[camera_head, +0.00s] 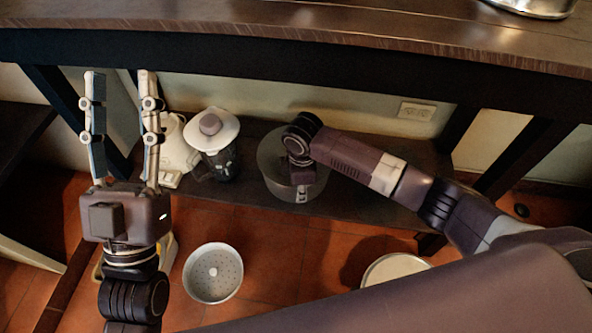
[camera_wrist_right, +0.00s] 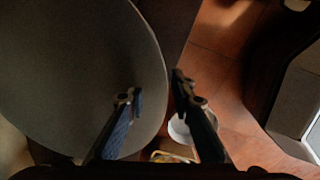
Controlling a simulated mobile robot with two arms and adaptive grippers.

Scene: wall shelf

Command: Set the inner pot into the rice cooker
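A dark grey round pot (camera_head: 269,157) stands on the low dark shelf. My right gripper (camera_head: 302,192) is at its near side, partly hidden by its own arm. In the right wrist view the pot (camera_wrist_right: 75,70) is a broad grey disc filling the left. My right gripper (camera_wrist_right: 158,82) shows a gap between its fingers: one overlaps the disc, the other is just past its edge. Contact cannot be told. My left gripper (camera_head: 121,80) is open and empty, pointing up at the left, away from the pot. I cannot tell for certain which item is the rice cooker.
A white appliance (camera_head: 174,152) and a blender-like jug with a white lid (camera_head: 215,135) stand left of the pot. A perforated metal bowl (camera_head: 213,272) and a pale round item (camera_head: 395,268) are below. A shiny metal vessel (camera_head: 535,7) stands on the upper shelf (camera_head: 330,30).

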